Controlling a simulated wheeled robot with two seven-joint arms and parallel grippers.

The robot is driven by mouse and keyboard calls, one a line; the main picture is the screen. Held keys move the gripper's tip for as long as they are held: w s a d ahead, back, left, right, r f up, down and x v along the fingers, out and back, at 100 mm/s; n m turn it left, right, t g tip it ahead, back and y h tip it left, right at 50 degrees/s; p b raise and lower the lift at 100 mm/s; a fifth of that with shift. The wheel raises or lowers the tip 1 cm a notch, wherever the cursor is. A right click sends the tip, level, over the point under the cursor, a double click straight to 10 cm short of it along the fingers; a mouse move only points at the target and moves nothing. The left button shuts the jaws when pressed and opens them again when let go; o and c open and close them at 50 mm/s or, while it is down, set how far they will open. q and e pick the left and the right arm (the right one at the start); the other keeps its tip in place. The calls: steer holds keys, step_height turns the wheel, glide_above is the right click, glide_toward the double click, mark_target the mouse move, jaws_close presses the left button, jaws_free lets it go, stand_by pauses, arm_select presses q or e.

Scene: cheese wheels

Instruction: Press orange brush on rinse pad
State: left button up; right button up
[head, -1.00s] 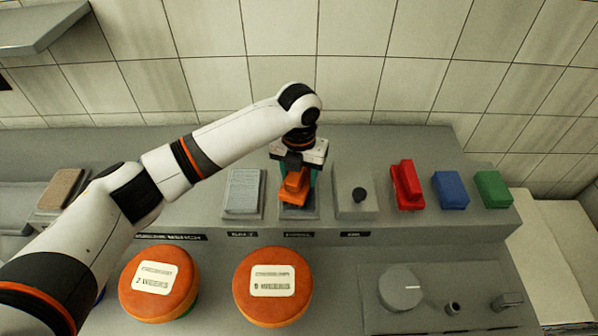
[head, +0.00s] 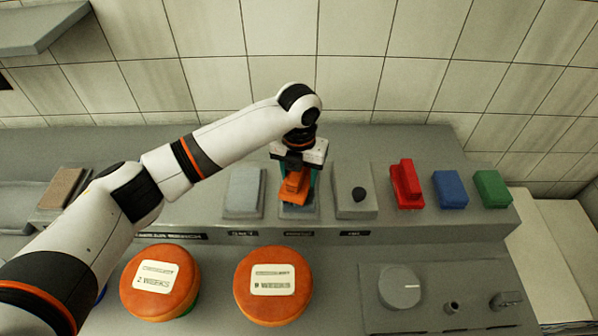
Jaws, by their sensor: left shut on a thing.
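The orange brush (head: 293,191) is in my left gripper (head: 297,174), which is shut on it from above. The brush is at the middle grey pad (head: 299,211) on the raised shelf, whose label below is too blurred to read for certain. The brush covers most of that pad, and its underside is hidden, so I cannot see how firmly it touches. My right gripper is out of view.
Red (head: 406,185), blue (head: 450,189) and green (head: 492,188) blocks stand further right. Two orange cheese wheels (head: 160,283) (head: 273,286) sit in front.

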arm_select(q)
steer(key=shift+s, duration=0.1)
step_height(320, 180, up, 7)
steer(key=p, duration=0.6)
steer(key=shift+p, duration=0.35)
